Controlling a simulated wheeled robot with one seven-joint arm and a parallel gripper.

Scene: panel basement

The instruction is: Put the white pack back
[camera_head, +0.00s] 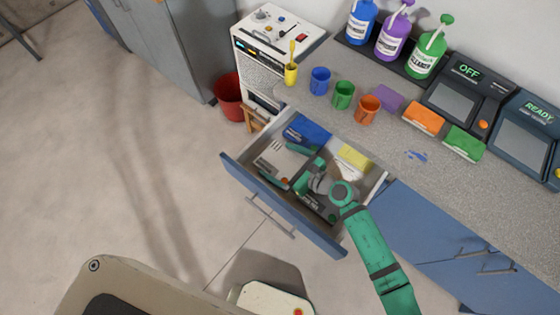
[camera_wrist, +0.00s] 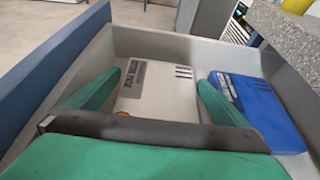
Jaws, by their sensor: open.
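The white pack (camera_head: 277,156) lies in the left part of the open drawer (camera_head: 232,170). It has dark lettering and small slots on its top, seen in the wrist view (camera_wrist: 158,92). My gripper (camera_head: 282,166) is down inside the drawer, open. In the wrist view its green fingers stand on either side of the pack, with the pack between them; I cannot tell whether they touch it. The near part of the pack is hidden behind my gripper's dark crossbar.
A blue pack (camera_wrist: 258,112) lies right beside my right finger. A yellow pack (camera_head: 354,156) lies in the drawer's right part. Blue, green and orange cups (camera_head: 368,108) stand on the counter (camera_head: 440,185) behind. A red bin (camera_head: 229,95) stands on the floor; open floor lies left.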

